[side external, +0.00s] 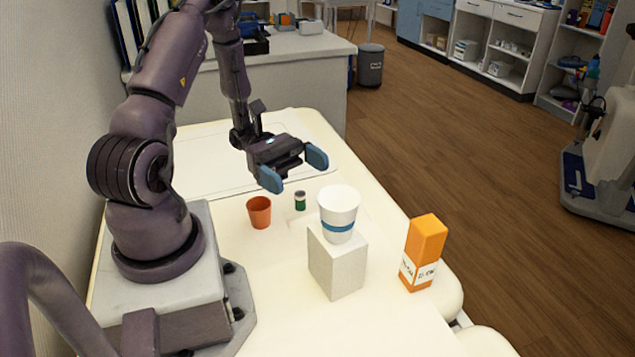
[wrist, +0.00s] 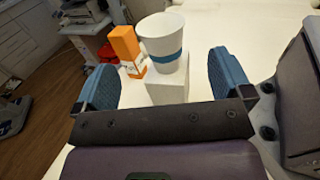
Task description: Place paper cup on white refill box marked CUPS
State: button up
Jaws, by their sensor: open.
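A white paper cup (side external: 338,209) with a blue band stands upright on top of a white box (side external: 337,265) on the table. No CUPS marking can be read on the faces I see. The wrist view also shows the cup (wrist: 162,45) and the box (wrist: 168,87) beneath it, ahead between my fingers. My gripper (side external: 294,168) is open and empty, with blue fingertips. It hangs above the table, behind and to the left of the cup in the side view, apart from it.
An orange carton (side external: 424,250) stands right of the box, near the table's edge. An orange-red cup (side external: 259,212) and a small green can (side external: 300,200) stand left of the box. The front of the table (side external: 395,325) is clear.

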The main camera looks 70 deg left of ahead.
jog(key=s+d+r+m+y, duration=0.1)
jog(key=d+r+m+y, duration=0.2)
jog(key=r+m+y, duration=0.2)
jog(key=s+d+r+m+g+y, duration=0.1)
jog(key=d+r+m+y, duration=0.2)
jog(key=r+m+y, duration=0.3)
jog(key=s+d+r+m+y, duration=0.2)
jog(key=r+m+y, duration=0.3)
jog(key=m, duration=0.6)
jog(key=shift+d+r+m+y, duration=0.3)
jog(key=shift+d+r, duration=0.45)
jog(key=shift+r, duration=0.15)
